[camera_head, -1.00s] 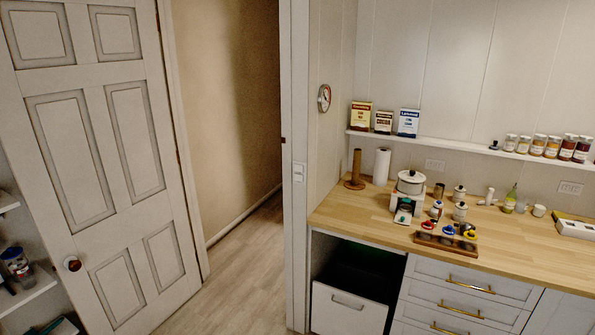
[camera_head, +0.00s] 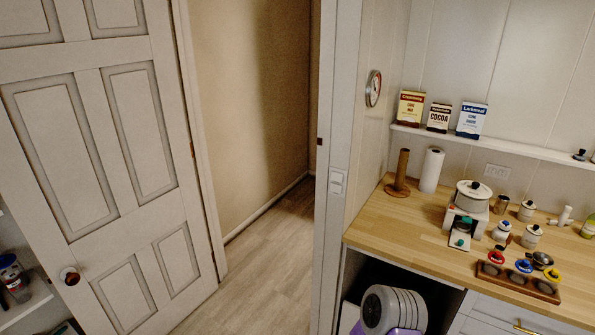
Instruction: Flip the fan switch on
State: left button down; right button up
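A white switch plate (camera_head: 337,181) is on the white door post, between the open doorway and the counter. It is small in the head view, and I cannot tell which way its switch is set. No label shows on it, and no fan is in view. Neither of my grippers is in view.
A panelled white door (camera_head: 105,160) stands at the left, with the open doorway and clear floor (camera_head: 262,275) beside it. The wooden counter (camera_head: 410,215) at the right holds a paper towel roll (camera_head: 431,170), a white pot (camera_head: 472,196) and jars. A round dial (camera_head: 373,88) hangs above.

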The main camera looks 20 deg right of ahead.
aim_at(336, 176)
jog(key=z, duration=0.4)
jog(key=i, duration=1.05)
jog(key=z, duration=0.95)
jog(key=i, duration=0.25)
jog(key=z, duration=0.2)
